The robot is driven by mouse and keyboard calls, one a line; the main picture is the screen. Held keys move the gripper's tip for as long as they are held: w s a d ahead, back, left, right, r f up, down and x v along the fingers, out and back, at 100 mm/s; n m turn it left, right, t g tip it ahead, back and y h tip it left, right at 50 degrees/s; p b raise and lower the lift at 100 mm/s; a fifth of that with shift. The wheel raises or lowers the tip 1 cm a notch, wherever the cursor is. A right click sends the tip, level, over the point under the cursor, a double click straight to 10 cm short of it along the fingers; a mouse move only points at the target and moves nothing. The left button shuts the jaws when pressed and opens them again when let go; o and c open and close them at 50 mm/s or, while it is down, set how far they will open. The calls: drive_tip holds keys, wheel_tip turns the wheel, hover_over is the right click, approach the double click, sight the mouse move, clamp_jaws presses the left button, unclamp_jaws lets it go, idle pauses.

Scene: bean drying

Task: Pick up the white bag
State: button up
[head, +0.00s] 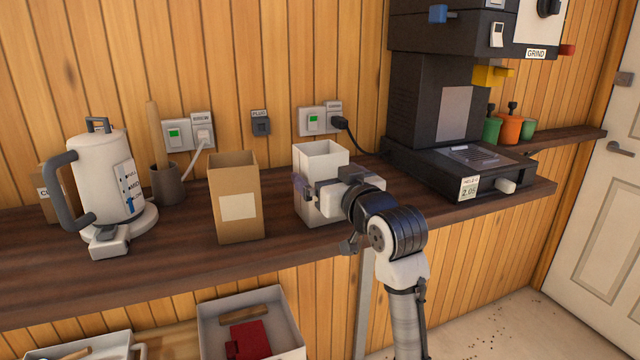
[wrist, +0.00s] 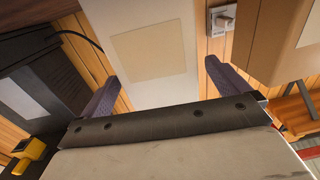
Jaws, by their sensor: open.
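The white bag (head: 322,160) stands upright on the dark wooden counter, open at the top, in the middle of the head view. My gripper (head: 301,187) is at the bag's front, partly covering its lower part. In the wrist view the white bag (wrist: 150,50), with a beige label, lies between the two dark fingers of my gripper (wrist: 158,82). The fingers are apart, one to each side of the bag. I cannot tell whether either finger touches it.
A brown paper bag (head: 236,195) stands close left of the white bag. A white kettle (head: 100,175) and a cup with a stick (head: 166,184) are further left. A black grinder (head: 440,110) is on the right. Open bins (head: 208,325) are below the counter.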

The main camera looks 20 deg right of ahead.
drive_tip(key=w, duration=0.2)
drive_tip(key=w+p, duration=0.1)
drive_tip(key=w, duration=0.1)
drive_tip(key=shift+a+r+p, duration=0.15)
drive_tip(key=shift+r+p, duration=0.15)
drive_tip(key=shift+r, duration=0.1)
drive_tip(key=shift+w+f, duration=0.1)
drive_tip(key=shift+w, duration=0.15)
drive_tip(key=shift+c, duration=0.3)
drive_tip(key=c, duration=0.9)
wheel_tip(320, 180, up, 20)
drive_tip(key=b, duration=0.2)
